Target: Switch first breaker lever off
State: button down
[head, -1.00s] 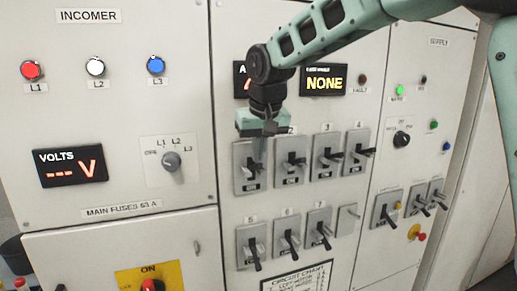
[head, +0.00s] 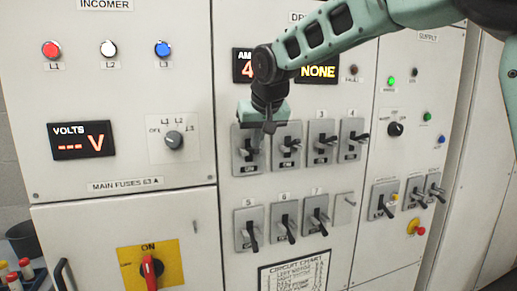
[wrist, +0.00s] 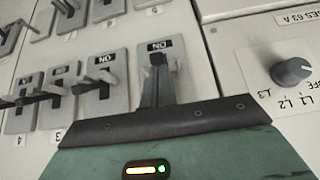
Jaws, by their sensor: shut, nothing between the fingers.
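The first breaker (head: 240,160) is the leftmost grey plate in the upper row in the head view. My gripper (head: 258,148) is shut and empty in front of it and hides part of the plate. In the wrist view, which is upside down, my gripper's fingers (wrist: 157,84) reach over the first breaker's plate (wrist: 178,80). The dark lever (wrist: 158,59) shows at the fingertips, close to the ON label. I cannot tell whether the fingers touch it or exactly how it is set.
Breaker 2 (head: 287,143) stands close on the right, with more levers beyond and a second row below. A selector knob (head: 173,140) is to the left. A yellow plate with a red handle (head: 151,268) is lower left.

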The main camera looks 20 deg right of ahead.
jog(key=shift+s+f+t+b, duration=0.2)
jog(key=shift+f+t+b, duration=0.4)
jog(key=shift+b, duration=1.2)
jog(key=shift+s+f+t+b, duration=0.15)
jog(key=shift+f+t+b, duration=0.45)
jog(key=shift+b, duration=1.15)
jog(key=shift+r+p, duration=0.3)
jog(key=shift+r, duration=0.1)
jog(key=shift+r+p, duration=0.6)
jog(key=shift+r, duration=0.2)
